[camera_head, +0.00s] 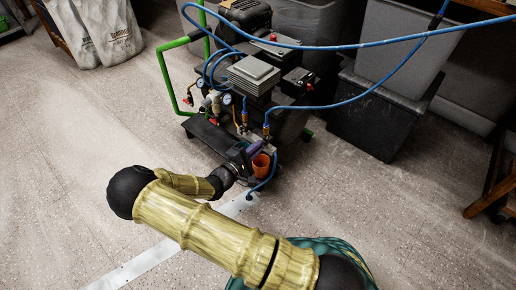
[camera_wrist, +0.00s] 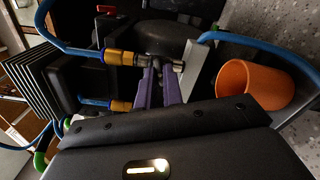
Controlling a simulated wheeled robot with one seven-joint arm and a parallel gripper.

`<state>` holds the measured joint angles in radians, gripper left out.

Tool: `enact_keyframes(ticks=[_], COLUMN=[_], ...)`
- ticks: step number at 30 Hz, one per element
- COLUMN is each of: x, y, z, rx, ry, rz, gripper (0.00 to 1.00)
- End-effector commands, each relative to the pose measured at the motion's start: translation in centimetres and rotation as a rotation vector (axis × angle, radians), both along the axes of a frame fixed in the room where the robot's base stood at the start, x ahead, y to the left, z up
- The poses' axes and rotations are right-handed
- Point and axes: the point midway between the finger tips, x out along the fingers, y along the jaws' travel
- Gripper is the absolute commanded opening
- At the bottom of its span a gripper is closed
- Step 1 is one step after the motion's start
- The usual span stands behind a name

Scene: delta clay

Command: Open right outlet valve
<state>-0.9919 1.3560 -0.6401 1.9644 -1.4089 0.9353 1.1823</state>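The right outlet on the compressor (camera_head: 254,75) has a brass fitting (camera_head: 266,129) with a blue hose. In the wrist view this brass fitting (camera_wrist: 126,58) leads into a silver valve body (camera_wrist: 174,66). My gripper (camera_wrist: 158,72) has its two purple fingers at this valve, with a narrow gap between them. The fingertips overlap a small dark part there, probably the handle; whether they touch or clasp it is unclear. In the head view my gripper (camera_head: 256,148) is low at the compressor's front, and its fingertips are hard to make out.
A second brass fitting (camera_wrist: 119,105) with a blue hose is beside the fingers. An orange cup (camera_wrist: 252,85) stands close by. Blue hoses (camera_head: 350,46) loop overhead. A green handle (camera_head: 166,75) and gauges (camera_head: 226,99) are on the left. The floor in front is open.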

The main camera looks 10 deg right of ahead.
Motion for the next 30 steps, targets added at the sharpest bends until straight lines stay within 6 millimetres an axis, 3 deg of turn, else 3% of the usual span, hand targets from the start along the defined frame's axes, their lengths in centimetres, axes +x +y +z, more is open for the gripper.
enact_keyframes(ticks=[2,14,30], x=[0.0,-0.1,-0.1], y=[-0.8,0.0,0.2], z=[0.1,0.3,0.7], rx=[-0.004,-0.031,-0.231], ry=[0.0,0.04,0.318], rz=[-0.002,0.0,0.003], gripper=[0.0,0.0,0.0])
